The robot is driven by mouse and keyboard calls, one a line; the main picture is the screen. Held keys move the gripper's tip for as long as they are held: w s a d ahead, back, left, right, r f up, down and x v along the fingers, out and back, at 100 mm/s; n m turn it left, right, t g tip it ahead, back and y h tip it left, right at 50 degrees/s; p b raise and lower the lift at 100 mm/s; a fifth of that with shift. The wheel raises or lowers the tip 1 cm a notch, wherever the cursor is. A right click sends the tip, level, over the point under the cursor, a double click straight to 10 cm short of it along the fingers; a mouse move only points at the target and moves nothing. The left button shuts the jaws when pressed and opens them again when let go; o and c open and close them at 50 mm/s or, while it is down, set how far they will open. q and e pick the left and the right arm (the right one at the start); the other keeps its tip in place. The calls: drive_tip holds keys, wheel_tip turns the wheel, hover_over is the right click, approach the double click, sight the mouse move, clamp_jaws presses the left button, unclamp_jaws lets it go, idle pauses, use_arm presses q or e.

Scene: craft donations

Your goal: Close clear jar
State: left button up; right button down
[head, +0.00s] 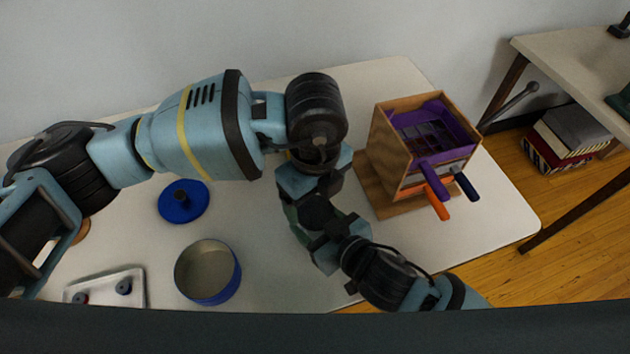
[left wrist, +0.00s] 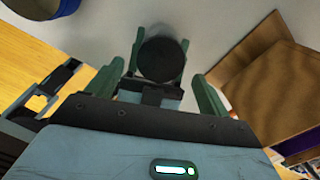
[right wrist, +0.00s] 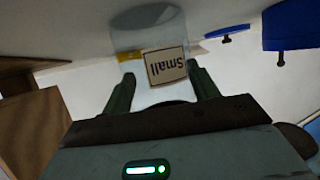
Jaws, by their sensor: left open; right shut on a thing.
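In the head view my arms hide the jar and lid.
A wooden box with purple drawer (head: 391,140) stands close on the right. A blue pot (head: 208,273), a blue lid (head: 184,202) and a white tray (head: 106,283) with small round pieces are on the left. Another table (head: 575,48) stands at the far right.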

sight(316, 212)
use_arm(q)
drive_tip(key=shift+f, duration=1.75)
drive_tip(key=c, duration=1)
drive_tip(key=m, duration=0.9)
drive_tip(key=shift+m, duration=0.3)
drive_tip(key=o, duration=1.1)
drive_tip(key=shift+d, duration=0.1)
